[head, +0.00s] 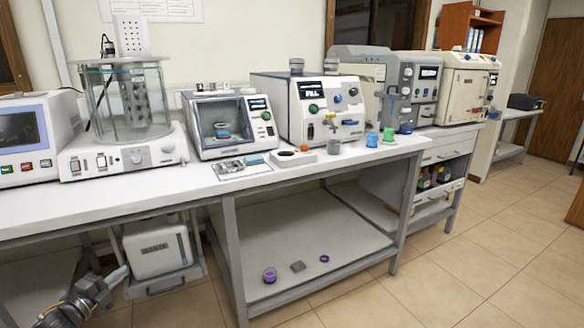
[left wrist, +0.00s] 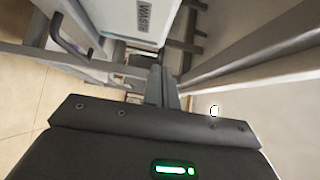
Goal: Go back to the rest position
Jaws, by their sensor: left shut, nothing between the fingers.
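My left gripper (head: 117,274) is at the lower left of the head view, in front of the bench and below its top. It is beside the white waste box under the bench. In the left wrist view its two fingers (left wrist: 162,88) are together with nothing between them. The white waste box (left wrist: 135,18) shows close ahead of them there, with its label readable; it also shows in the head view (head: 157,251). My right gripper is in neither view.
The bench top (head: 290,178) carries several lab instruments, including a glass bath (head: 125,100), and small coloured cups. The lower shelf (head: 330,235) holds a purple cup (head: 269,275) and small parts. Bench legs (head: 233,260) stand close by. The tiled floor (head: 480,270) is clear at right.

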